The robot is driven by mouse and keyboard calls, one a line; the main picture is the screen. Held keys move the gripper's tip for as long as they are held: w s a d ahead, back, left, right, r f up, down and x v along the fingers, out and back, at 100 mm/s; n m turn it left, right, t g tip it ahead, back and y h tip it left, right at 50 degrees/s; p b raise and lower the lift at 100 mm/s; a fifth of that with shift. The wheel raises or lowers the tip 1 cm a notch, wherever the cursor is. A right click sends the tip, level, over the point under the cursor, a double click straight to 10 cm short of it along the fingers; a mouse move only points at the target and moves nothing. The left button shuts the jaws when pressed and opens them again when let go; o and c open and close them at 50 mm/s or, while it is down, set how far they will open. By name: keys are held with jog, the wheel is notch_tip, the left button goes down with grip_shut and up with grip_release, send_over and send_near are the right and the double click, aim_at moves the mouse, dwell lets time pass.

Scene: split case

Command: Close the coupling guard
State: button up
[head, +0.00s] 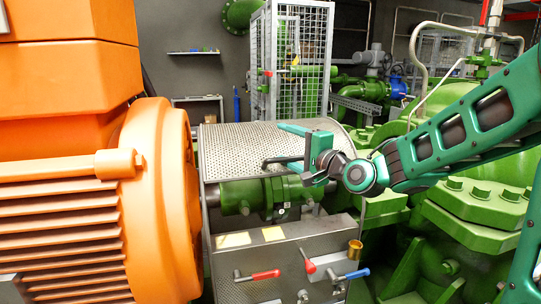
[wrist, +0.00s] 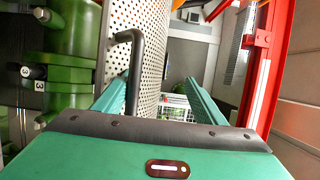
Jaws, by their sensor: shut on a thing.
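The coupling guard (head: 240,143) is a curved, perforated metal cover between the orange motor and the green pump. It is raised: the green coupling (head: 245,196) shows bare below its lower edge. The guard's perforated sheet also fills the middle of the wrist view (wrist: 150,45). Its dark bar handle (head: 275,160) stands off the sheet; in the wrist view the handle (wrist: 137,75) lies by the left finger. My gripper (head: 284,146), with teal fingers, comes from the right and is shut on the handle. Its fingers (wrist: 157,82) look well apart, and the contact is partly hidden.
The orange motor (head: 165,190) stands close on the left and the green pump (head: 470,210) on the right. A front panel (head: 285,265) below the coupling carries red and blue levers and a brass cup (head: 355,250). A wire cage (head: 300,60) stands behind.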

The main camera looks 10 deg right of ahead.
jog(key=o, duration=0.4)
jog(key=shift+s+a+f+g, duration=0.25)
jog(key=shift+s+f+g, duration=0.05)
jog(key=shift+s+f, duration=0.5)
jog(key=shift+w+f, duration=0.15)
jog(key=shift+w, duration=0.05)
jog(key=shift+w+f, duration=0.25)
jog(key=shift+w, duration=0.15)
jog(key=c, duration=0.9)
jog(key=shift+w+d, duration=0.1)
jog(key=shift+w, duration=0.15)
jog(key=shift+c, duration=1.1)
